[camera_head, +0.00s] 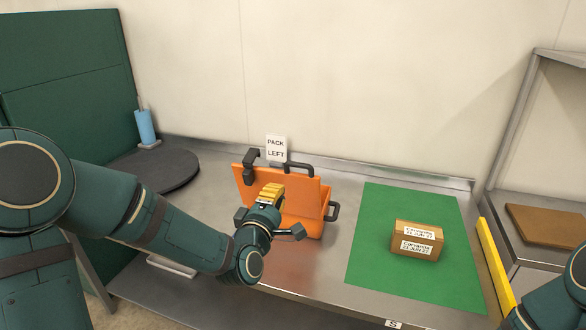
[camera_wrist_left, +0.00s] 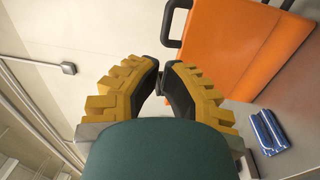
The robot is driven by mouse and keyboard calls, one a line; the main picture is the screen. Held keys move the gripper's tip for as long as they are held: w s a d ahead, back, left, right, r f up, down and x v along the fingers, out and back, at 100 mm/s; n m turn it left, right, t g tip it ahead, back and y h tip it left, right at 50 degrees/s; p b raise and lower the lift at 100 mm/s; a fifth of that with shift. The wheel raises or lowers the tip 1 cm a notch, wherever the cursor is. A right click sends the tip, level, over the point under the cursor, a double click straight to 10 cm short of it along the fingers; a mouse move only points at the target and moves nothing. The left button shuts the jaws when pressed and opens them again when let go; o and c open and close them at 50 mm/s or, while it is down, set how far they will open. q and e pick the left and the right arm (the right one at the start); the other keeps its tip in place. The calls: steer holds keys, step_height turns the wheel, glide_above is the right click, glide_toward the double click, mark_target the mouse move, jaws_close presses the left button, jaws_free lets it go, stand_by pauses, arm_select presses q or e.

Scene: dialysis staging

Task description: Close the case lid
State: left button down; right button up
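The orange case (camera_head: 310,221) stands on the steel bench left of the green mat. Its lid (camera_head: 297,190) is raised, a tilted orange panel with a black handle (camera_head: 293,167) at its top; the orange panel also shows in the left wrist view (camera_wrist_left: 240,45). My left gripper (camera_head: 271,190), with yellow fingers, is in front of the case and covers part of it. In the wrist view its fingertips (camera_wrist_left: 165,68) are nearly together, with nothing clearly held. Contact with the lid cannot be told. Only part of my right arm shows; its gripper is out of view.
A brown labelled box (camera_head: 416,239) sits on the green mat (camera_head: 375,225). A "PACK LEFT" sign (camera_head: 276,148) stands behind the case. A dark round tray (camera_head: 165,172) and blue roll (camera_head: 146,127) are left. A yellow strip (camera_head: 495,265) edges the right.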

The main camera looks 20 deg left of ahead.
arm_select(q)
steer(key=w+r, duration=0.1)
steer(key=w, duration=1.1)
steer(key=shift+d, duration=0.15)
arm_select(e)
steer(key=shift+r, duration=0.2)
arm_select(q)
steer(key=shift+w+r+p, duration=0.1)
steer(key=shift+p, duration=0.2)
arm_select(e)
steer(key=shift+w+r, duration=0.1)
